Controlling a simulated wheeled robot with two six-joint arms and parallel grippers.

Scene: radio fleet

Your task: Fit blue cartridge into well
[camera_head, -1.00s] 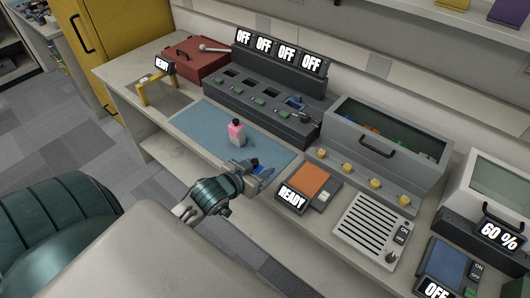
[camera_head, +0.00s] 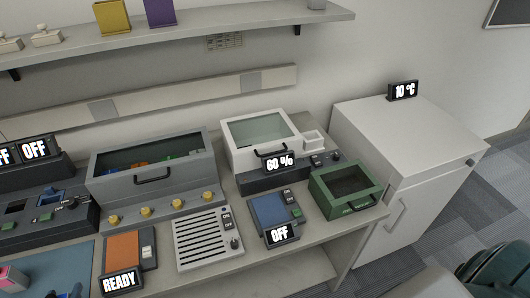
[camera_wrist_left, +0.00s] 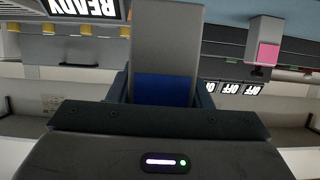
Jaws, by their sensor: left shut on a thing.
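My left gripper (camera_head: 74,292) is at the bottom left edge of the head view, over the bench front, mostly cut off. The left wrist view shows it shut on the blue cartridge (camera_wrist_left: 165,90), whose blue face sits between the fingers. A grey block shape extends beyond the blue face; I cannot tell whether it is part of the cartridge. A dark console (camera_head: 45,215) with wells and OFF signs stands at the left, partly out of frame, and a small blue part shows on it. My right gripper is not in view.
A pink-topped item (camera_head: 10,278) stands on the blue mat (camera_head: 55,268). An orange pad (camera_head: 122,252) with a READY sign is right of the gripper.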

